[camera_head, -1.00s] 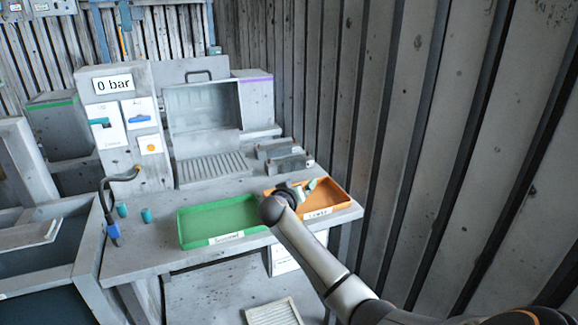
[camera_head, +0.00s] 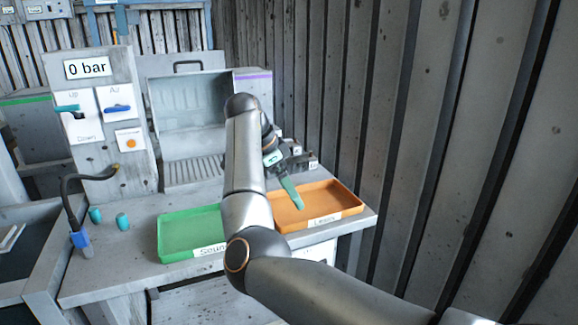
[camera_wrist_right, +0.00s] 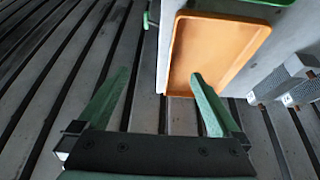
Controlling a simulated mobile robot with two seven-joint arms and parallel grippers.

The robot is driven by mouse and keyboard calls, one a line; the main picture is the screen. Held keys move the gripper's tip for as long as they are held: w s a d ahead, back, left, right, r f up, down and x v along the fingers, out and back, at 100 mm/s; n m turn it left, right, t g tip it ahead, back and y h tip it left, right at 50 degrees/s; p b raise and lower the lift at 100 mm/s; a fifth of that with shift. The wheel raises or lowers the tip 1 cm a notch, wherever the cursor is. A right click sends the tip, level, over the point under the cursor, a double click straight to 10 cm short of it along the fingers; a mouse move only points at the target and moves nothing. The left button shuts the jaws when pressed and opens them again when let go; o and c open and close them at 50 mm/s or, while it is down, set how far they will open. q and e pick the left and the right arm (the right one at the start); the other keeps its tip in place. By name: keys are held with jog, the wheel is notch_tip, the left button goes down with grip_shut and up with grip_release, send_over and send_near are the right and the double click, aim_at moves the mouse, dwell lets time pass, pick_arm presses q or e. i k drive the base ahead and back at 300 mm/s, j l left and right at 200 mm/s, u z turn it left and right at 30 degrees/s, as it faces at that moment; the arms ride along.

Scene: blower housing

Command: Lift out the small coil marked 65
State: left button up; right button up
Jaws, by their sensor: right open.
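Two small grey coil blocks stand on the bench behind the orange tray; the nearer coil block (camera_head: 302,163) is partly covered by my right arm and gripper in the head view. In the right wrist view the finned blocks (camera_wrist_right: 268,86) show at the right edge, with small labels too blurred to read, so I cannot tell which is marked 65. My right gripper (camera_head: 295,200) has green fingers and hangs over the orange tray. In the wrist view the gripper (camera_wrist_right: 160,75) is open with nothing between its fingers. My left gripper is not in view.
The empty orange tray (camera_head: 345,193) and green tray (camera_head: 180,235) lie along the bench front. Behind stands an open-fronted clear-walled chamber (camera_head: 180,105), beside a panel reading "0 bar" (camera_head: 88,68). Two teal caps (camera_head: 122,221) and a cabled tool (camera_head: 80,240) are at left. A ribbed wall (camera_head: 420,150) bounds the right.

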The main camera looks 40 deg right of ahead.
aim_at(305, 163)
jog(key=i+l, duration=0.95)
jog(key=l, duration=0.1)
